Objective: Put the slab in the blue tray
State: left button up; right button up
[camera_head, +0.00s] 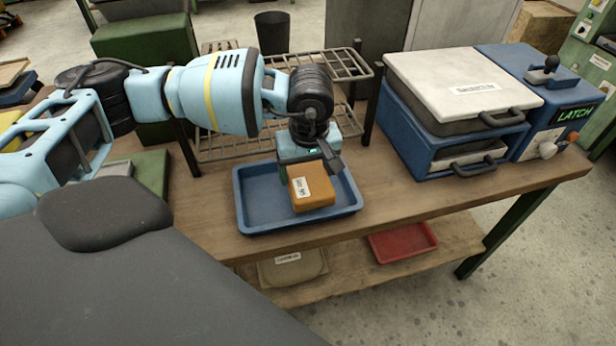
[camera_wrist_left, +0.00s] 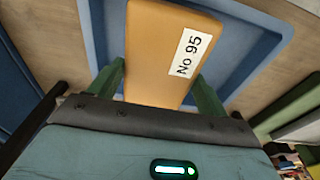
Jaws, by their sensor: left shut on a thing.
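The slab (camera_head: 311,190) is an orange-brown block with a white label; in the left wrist view the slab (camera_wrist_left: 155,50) has a label reading "No 95". My left gripper (camera_head: 318,165) is shut on it, with a green finger on each side in the left wrist view (camera_wrist_left: 160,85). The blue tray (camera_head: 262,212) lies on the wooden table, and its floor and rim also show in the left wrist view (camera_wrist_left: 98,30). The slab is over the tray's right part; I cannot tell whether it touches the floor. My right gripper is not in view.
A wire rack (camera_head: 225,145) stands behind the tray. To the right is a blue machine (camera_head: 400,125) with a pale lid (camera_head: 455,78) and a "LATCH" display. A red tray (camera_head: 402,242) lies on the lower shelf. The table right of the blue tray is clear.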

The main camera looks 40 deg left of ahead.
aim_at(308, 172)
pick_arm(q)
jog(key=shift+w+a, duration=0.1)
jog(key=shift+w, duration=0.2)
jog(key=shift+w+f, duration=0.1)
jog(key=shift+f, duration=0.2)
notch_tip(308, 172, down, 3)
jog(key=shift+r, duration=0.1)
jog(key=shift+f, duration=0.2)
jog(key=o, duration=1.3)
